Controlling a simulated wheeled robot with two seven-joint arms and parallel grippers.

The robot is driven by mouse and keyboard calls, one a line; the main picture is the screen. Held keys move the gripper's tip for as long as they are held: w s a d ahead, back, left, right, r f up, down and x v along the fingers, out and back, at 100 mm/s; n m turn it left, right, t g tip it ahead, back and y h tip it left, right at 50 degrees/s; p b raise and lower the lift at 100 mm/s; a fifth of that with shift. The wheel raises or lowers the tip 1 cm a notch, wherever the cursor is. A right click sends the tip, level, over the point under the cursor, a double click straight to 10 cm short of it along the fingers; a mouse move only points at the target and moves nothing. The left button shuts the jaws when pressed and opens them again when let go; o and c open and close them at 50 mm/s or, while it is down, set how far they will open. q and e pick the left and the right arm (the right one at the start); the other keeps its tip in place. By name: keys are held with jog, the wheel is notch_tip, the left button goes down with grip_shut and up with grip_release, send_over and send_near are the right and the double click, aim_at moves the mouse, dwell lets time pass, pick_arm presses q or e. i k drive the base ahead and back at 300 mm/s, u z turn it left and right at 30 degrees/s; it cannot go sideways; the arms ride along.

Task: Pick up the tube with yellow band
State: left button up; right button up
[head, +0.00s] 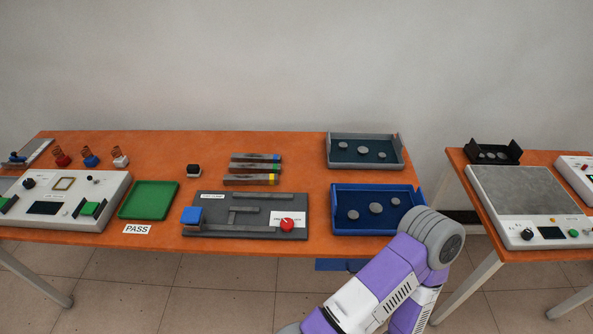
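The tube with the yellow band (248,180) lies flat on the orange table. It is a grey-brown bar with a yellow band at its right end, nearest to me in a stack of three. A green-banded tube (250,168) and a blue-banded tube (250,158) lie just behind it, parallel. One of my arms, purple and white, rises at the lower right, in front of the blue tray. Its gripper is out of view. My other gripper is also not in view.
Close in front of the tubes is a dark grey fixture board (250,222) with a red knob (287,224). A blue tray (347,224) and a grey tray (337,161) stand to the right. A green tray (149,200) and a small black block (193,171) are left.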

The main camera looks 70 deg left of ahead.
aim_at(240, 179)
jog(key=i, duration=0.75)
jog(key=u, duration=4)
jog(key=i, duration=0.1)
jog(key=u, duration=0.15)
